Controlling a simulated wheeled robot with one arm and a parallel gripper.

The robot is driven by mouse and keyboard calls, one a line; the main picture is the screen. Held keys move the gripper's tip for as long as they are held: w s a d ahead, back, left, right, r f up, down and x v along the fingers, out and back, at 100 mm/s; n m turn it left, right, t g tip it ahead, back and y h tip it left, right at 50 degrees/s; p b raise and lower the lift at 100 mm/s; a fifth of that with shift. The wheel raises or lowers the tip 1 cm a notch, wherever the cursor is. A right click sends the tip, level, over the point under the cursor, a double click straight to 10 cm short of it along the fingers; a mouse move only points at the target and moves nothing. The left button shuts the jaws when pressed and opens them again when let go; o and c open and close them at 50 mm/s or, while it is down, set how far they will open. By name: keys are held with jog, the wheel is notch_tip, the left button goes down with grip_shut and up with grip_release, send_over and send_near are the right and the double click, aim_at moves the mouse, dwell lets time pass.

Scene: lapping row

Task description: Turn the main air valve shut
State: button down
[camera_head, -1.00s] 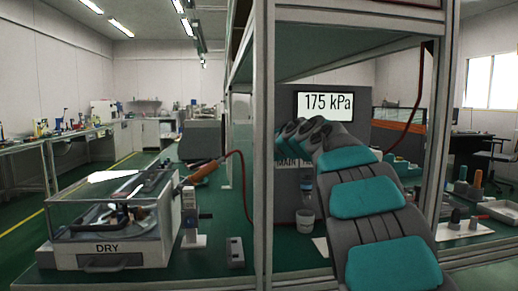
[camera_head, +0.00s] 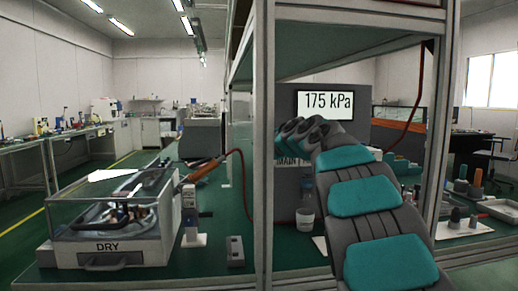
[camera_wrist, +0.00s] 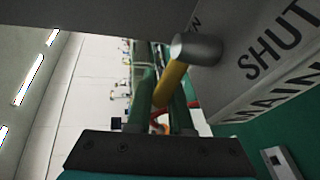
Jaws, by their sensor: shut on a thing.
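The main air valve's yellow lever (camera_wrist: 170,84) runs down and left from a grey round hub (camera_wrist: 196,48) in the wrist view. My gripper (camera_wrist: 162,98) has its two green fingers either side of the lever and is shut on it. The grey valve panel (camera_wrist: 262,62) beside the hub bears the words SHUT and MAIN, and a letter N shows near the hub. In the head view the panel (camera_head: 285,190) stands behind the shelf post, with part of a MAIN label showing. My arm hides the lever and my gripper there.
A display (camera_head: 325,105) above the panel reads 175 kPa. The metal shelf post (camera_head: 263,170) stands just left of my arm.

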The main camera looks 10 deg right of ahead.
jog(key=shift+f, duration=0.1)
jog(key=shift+s+a+n+g+y, duration=0.1)
jog(key=shift+s+n+g+y, duration=0.45)
jog(key=shift+n+y, duration=0.3)
jog(key=shift+s+a+n+g+y, duration=0.1)
jog(key=shift+s+n+g+y, duration=0.4)
jog(key=shift+y, duration=0.45)
jog(key=shift+w, duration=0.1)
jog(key=c, duration=1.1)
grip_release()
jog(key=shift+h, duration=0.3)
